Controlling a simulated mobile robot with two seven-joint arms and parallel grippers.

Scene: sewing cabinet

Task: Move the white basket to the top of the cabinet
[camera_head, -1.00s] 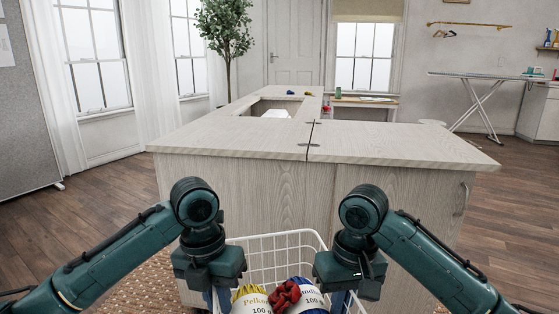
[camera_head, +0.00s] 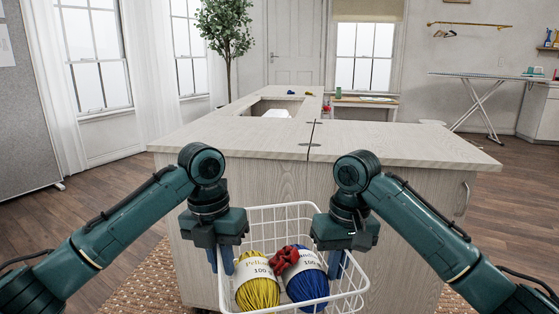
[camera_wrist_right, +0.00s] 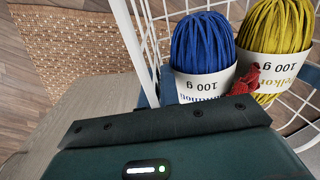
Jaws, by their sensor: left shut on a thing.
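The white basket (camera_head: 280,207) is a wire basket in front of the cabinet (camera_head: 265,185), below the level of its top (camera_head: 400,146). It holds a yellow yarn skein (camera_head: 257,290), a blue yarn skein (camera_head: 306,284) and a small red item (camera_head: 286,258). My left gripper (camera_head: 221,263) is shut on the basket's left side wall. My right gripper (camera_head: 338,263) is at the right side wall and appears shut on it. The right wrist view shows the basket's wires (camera_wrist_right: 128,35) by the right fingers. The basket's underside is hidden.
The near part of the cabinet top is clear. Farther back it has a rectangular opening (camera_head: 275,107) with something white in it, and small blue and dark items near the far edge. A woven rug (camera_head: 140,285) lies on the floor below.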

